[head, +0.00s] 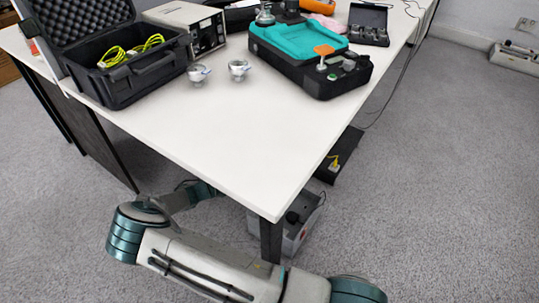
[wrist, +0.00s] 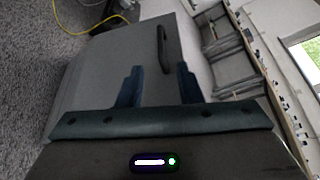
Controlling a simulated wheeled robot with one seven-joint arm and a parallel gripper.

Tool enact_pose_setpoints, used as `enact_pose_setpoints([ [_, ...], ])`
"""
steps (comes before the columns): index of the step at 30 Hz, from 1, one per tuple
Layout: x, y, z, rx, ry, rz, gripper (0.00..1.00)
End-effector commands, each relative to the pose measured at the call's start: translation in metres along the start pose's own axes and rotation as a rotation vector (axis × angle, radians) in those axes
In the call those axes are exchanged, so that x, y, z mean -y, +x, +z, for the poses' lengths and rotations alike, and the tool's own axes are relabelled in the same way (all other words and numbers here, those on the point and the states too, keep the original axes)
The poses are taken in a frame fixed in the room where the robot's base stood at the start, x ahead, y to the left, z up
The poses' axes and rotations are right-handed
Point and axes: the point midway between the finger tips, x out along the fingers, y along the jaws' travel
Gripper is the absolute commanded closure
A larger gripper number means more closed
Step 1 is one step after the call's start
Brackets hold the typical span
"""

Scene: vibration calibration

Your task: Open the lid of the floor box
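A grey floor box (head: 312,222) stands on the carpet under the table's near corner, partly hidden by the table leg and my arm. A dark round item shows at its top; I cannot tell its lid's state there. In the wrist view a flat grey panel (wrist: 110,62), which looks like the box's lid, lies ahead of my gripper. A dark bar handle (wrist: 163,48) is on it. My gripper (wrist: 158,75) is open, its two dark fingers apart with nothing between them. The handle is just beyond the fingertips, in line with the gap. I cannot tell whether the fingers touch the panel.
The white table (head: 250,130) is above the box, with a dark leg (head: 271,242) beside it. On it are an open black case (head: 150,80) and a teal-topped device (head: 310,58). A yellow cable (wrist: 95,28) lies on the carpet. Open carpet lies to the right.

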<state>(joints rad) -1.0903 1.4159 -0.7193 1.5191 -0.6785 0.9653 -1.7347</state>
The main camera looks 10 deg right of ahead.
Motion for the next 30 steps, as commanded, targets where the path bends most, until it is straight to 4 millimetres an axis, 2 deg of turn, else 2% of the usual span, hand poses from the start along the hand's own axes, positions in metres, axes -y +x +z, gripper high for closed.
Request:
enact_pose_setpoints([
  [5, -0.001, 0.018, -0.002, -0.003, 0.0, -0.003, 0.67],
  [18, -0.002, 0.108, -0.003, -0.004, 0.001, -0.003, 0.67],
  [24, -0.001, 0.131, -0.002, -0.003, 0.002, -0.002, 0.67],
  [30, 0.0, 0.138, -0.001, -0.002, 0.001, -0.001, 0.67],
])
